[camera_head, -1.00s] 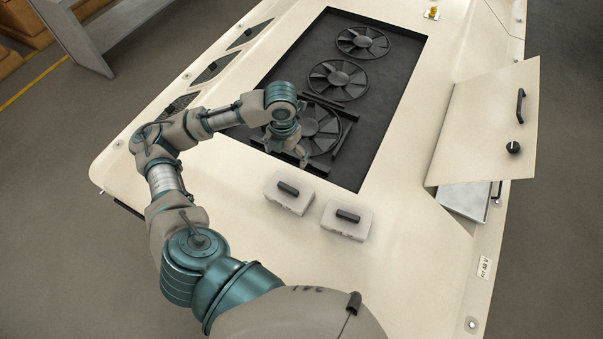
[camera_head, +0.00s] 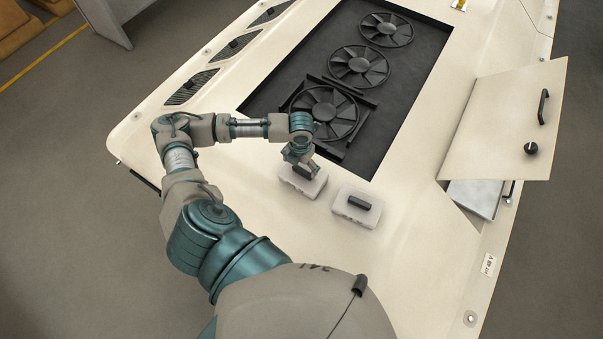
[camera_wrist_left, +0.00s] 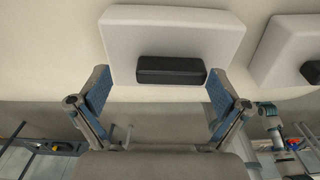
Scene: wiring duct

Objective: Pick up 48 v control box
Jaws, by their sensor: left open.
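Two pale grey boxes with black handles sit side by side on the cream surface. My left gripper (camera_head: 303,164) is over the left box (camera_head: 292,183) in the head view and partly hides it. In the left wrist view, the gripper (camera_wrist_left: 160,108) is open, with one finger on each side of the black handle (camera_wrist_left: 171,69) of that box (camera_wrist_left: 130,28). Whether the fingers touch the box cannot be told. The right box (camera_head: 345,214) stands apart to the right, and its handle shows in the left wrist view (camera_wrist_left: 312,72). I cannot read a voltage label on either box.
A dark recess with several round fans (camera_head: 357,65) lies behind the boxes. A raised cream hatch (camera_head: 500,120) with a handle and knob stands at the right, beside a small label (camera_head: 488,264). The surface in front of the boxes is clear.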

